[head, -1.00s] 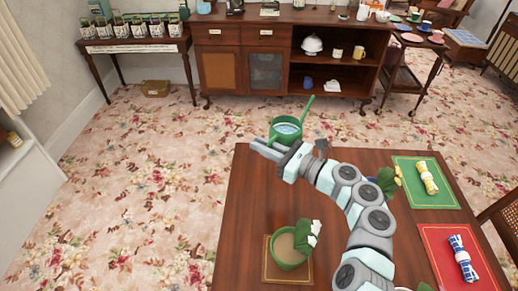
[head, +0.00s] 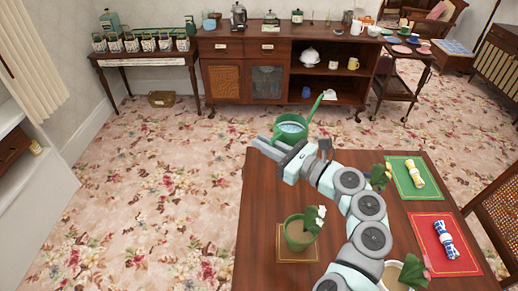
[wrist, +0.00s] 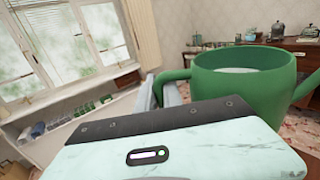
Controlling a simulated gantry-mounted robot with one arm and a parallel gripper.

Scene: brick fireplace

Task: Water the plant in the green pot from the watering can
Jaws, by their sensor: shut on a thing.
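The green watering can (head: 291,133) is held in the air beyond the table's far left edge, roughly upright, with pale water inside. It also fills the right of the wrist view (wrist: 240,85). My gripper (head: 272,148) is shut on the can; the exact grip on its handle is partly hidden. The green pot (head: 299,242) holds brown soil and a leafy plant with white flowers (head: 313,217). It stands on a square mat at the table's left side, apart from the can and nearer the camera.
The wooden table (head: 262,200) also carries a pale pot (head: 391,275) with a pink flower, a yellow-flowered plant (head: 379,176) partly behind my arm, and green (head: 405,187) and red (head: 458,262) placemats with rolled napkins. A sideboard (head: 238,40) stands at the back. Floor left of the table is open.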

